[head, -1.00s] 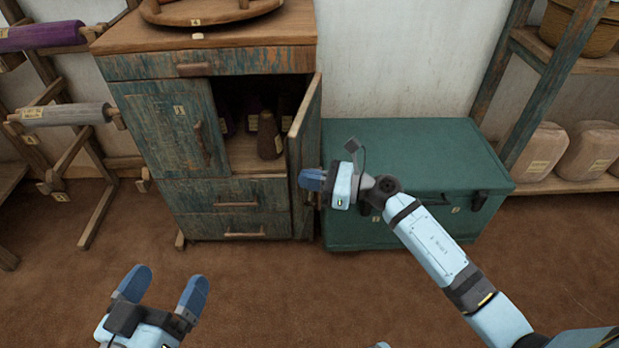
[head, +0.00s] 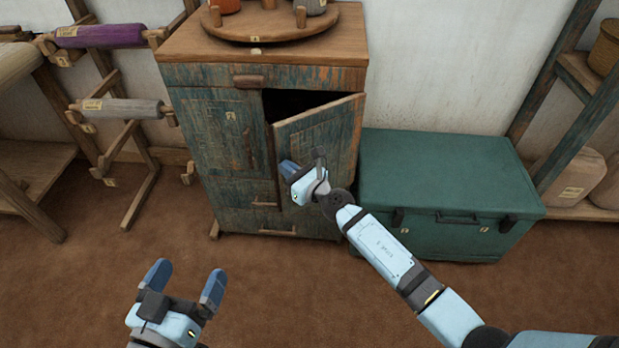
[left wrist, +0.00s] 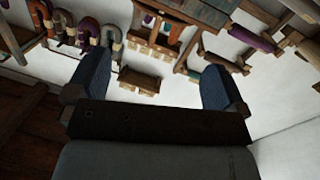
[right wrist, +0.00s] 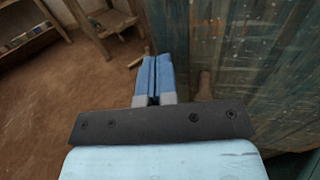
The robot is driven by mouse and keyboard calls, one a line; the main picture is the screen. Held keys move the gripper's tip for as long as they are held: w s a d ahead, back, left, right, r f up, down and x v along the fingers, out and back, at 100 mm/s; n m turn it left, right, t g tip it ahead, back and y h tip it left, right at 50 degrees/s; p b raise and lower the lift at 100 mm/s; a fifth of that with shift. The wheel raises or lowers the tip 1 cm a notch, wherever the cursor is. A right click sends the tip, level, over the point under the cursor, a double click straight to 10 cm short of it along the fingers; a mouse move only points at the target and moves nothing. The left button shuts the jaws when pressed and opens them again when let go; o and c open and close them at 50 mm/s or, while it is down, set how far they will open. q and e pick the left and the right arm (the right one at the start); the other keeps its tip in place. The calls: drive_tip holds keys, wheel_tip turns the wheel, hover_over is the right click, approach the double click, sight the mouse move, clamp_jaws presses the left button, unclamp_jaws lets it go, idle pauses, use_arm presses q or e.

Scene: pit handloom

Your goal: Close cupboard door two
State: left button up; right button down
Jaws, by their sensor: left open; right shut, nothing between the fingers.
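The cupboard (head: 215,130) is worn blue-green painted wood. Its right door (head: 325,135), which I take to be door two, stands partly open, with a dark gap at its upper left. The left door (head: 222,125) is closed. My right gripper (head: 288,168) is shut and empty, at the outer face of the right door near its free edge; contact cannot be told. In the right wrist view the shut fingers (right wrist: 151,65) are beside the painted wood (right wrist: 250,60) and a wooden handle (right wrist: 205,85). My left gripper (head: 187,275) is open and empty above the floor, away from the cupboard.
A teal chest (head: 450,180) stands right of the cupboard, behind my right arm. A round wooden tray (head: 275,30) sits on the cupboard top. A rack with purple (head: 95,35) and grey rolls (head: 120,108) stands at left. The brown floor (head: 90,270) in front is clear.

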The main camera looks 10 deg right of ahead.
use_arm(q)
drive_tip(key=shift+d+r+t+h+b, duration=0.2)
drive_tip(key=shift+r+b, duration=0.1)
drive_tip(key=shift+r, duration=0.2)
drive_tip(key=shift+d+r+t+h+b, duration=0.2)
drive_tip(key=shift+r+b, duration=0.1)
drive_tip(key=shift+r, duration=0.15)
use_arm(e)
drive_tip(key=shift+w+a+m+t+h, duration=0.45)
drive_tip(key=shift+w+a+m+h, duration=0.45)
drive_tip(key=shift+w, duration=1.35)
drive_tip(key=shift+w+a+m+t+h, duration=0.45)
drive_tip(key=shift+w+h, duration=0.8)
drive_tip(key=shift+w, duration=1.05)
drive_tip(key=shift+w+a+m+t+h, duration=0.5)
drive_tip(key=shift+w+m+h, duration=0.45)
drive_tip(key=shift+w, duration=1.3)
use_arm(q)
drive_tip(key=shift+s+a, duration=0.1)
drive_tip(key=shift+a, duration=0.05)
use_arm(e)
drive_tip(key=shift+s, duration=0.15)
